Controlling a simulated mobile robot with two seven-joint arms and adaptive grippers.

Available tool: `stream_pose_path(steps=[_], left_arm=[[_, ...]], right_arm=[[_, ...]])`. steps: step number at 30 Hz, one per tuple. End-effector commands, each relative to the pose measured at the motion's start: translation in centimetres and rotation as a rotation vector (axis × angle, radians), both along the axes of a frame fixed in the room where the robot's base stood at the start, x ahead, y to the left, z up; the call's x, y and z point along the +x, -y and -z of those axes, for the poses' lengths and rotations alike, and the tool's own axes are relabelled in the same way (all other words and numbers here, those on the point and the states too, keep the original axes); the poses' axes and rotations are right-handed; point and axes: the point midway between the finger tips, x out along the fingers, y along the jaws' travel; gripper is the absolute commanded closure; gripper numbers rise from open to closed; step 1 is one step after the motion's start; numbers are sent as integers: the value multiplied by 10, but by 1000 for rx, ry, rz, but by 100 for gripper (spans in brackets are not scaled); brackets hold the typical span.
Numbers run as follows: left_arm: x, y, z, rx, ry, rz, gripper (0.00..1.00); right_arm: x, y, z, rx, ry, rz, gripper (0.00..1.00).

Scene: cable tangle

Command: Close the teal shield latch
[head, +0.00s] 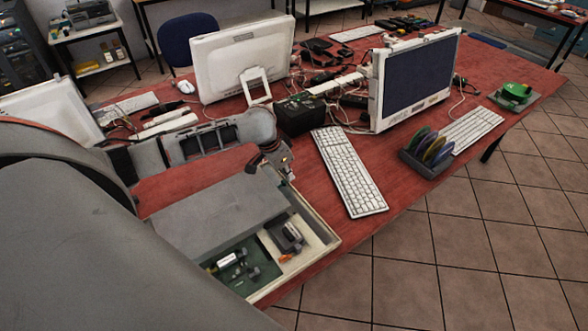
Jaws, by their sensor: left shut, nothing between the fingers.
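My left gripper (289,176) is small in the head view, over the red table at the far corner of a pale open case (322,238). It is shut, with nothing seen between its fingers. The case holds a green board (236,270) with small parts on it and a grey block (288,236) beside it. I cannot make out a teal shield latch; it may be hidden or too small to tell. My right gripper is not in view.
A white keyboard (347,172) lies right of the gripper, with a black box (300,114) behind it. A white monitor (243,58), a dark-screened monitor (419,76) and tangled cables fill the back. A disc rack (428,160) stands at the right edge.

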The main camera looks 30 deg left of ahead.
Motion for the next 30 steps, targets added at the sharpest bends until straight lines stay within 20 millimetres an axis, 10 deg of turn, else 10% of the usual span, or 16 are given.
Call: stream_pose_path(steps=[30], left_arm=[[-28,-11,2,3,-6,0,100]], right_arm=[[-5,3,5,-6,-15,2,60]])
